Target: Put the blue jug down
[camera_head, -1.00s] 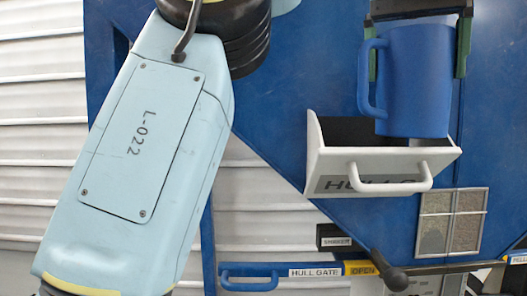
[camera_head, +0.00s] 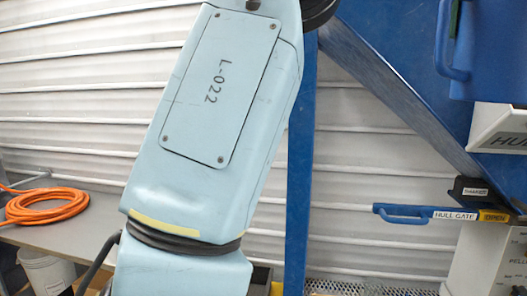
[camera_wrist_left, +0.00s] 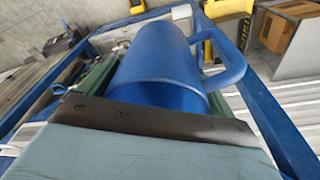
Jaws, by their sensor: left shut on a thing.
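The blue jug (camera_head: 490,50) is at the upper right of the head view, cut off by the picture edges, its handle on the left. It fills the middle of the left wrist view (camera_wrist_left: 160,62), handle to the right. My left gripper (camera_wrist_left: 155,95) is shut on it, with green fingers on either side of its body. My right gripper is in neither view.
A white drawer front (camera_head: 492,125) is just below the jug in the head view. The hull gate handle (camera_head: 405,215) juts out lower down. A blue post (camera_head: 301,150) stands mid-view. A grey bench (camera_head: 70,235) holds an orange hose (camera_head: 45,208); a white bucket (camera_head: 45,270) stands below.

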